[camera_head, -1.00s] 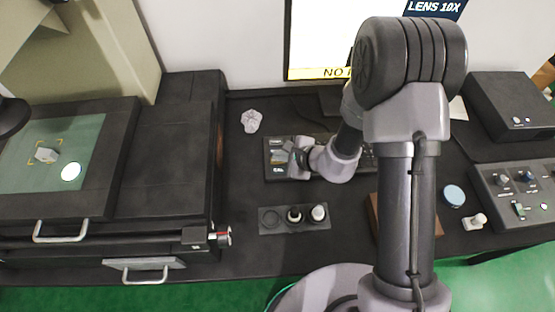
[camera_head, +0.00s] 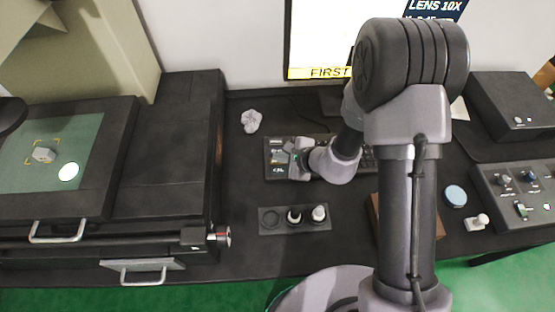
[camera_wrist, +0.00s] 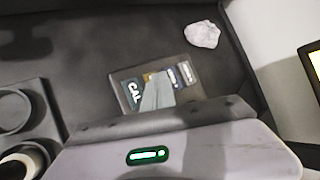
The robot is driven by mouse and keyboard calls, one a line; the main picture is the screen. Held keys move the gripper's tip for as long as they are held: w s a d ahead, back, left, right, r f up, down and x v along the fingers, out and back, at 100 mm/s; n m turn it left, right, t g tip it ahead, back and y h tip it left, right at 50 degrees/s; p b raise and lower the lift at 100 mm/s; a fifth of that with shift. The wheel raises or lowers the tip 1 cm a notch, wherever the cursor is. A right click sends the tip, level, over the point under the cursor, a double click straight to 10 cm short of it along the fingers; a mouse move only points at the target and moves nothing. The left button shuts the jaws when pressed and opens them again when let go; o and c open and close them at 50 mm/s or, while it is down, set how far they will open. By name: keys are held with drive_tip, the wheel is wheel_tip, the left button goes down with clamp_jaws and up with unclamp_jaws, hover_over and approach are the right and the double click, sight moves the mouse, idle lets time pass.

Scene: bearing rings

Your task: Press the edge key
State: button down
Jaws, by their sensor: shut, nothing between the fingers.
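The key panel (camera_head: 274,174) is a small dark block on the bench, left of my arm, with several labelled keys. It also shows in the wrist view (camera_wrist: 125,82), where one key reads CAL (camera_wrist: 133,92). Beside that key are a yellowish key and bluish or grey keys, partly covered by my fingers. I cannot read which one is the edge key. My gripper (camera_head: 290,160) is shut and empty, with its fingertips (camera_wrist: 158,80) over the middle of the panel. I cannot tell whether they touch a key.
A screen (camera_head: 318,40) behind has a yellow banner reading FIRST. A crumpled whitish lump (camera_head: 251,121) lies behind the panel. A dark holder (camera_head: 268,230) with round wells stands in front. A drawer unit (camera_head: 170,150) is at left, and a knob box (camera_head: 510,200) at right.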

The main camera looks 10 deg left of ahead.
drive_tip(key=shift+r+p, duration=0.35)
drive_tip(key=shift+r, duration=0.4)
drive_tip(key=shift+r+p, duration=1.6)
drive_tip(key=shift+r, duration=1)
drive_tip(key=shift+f, duration=0.1)
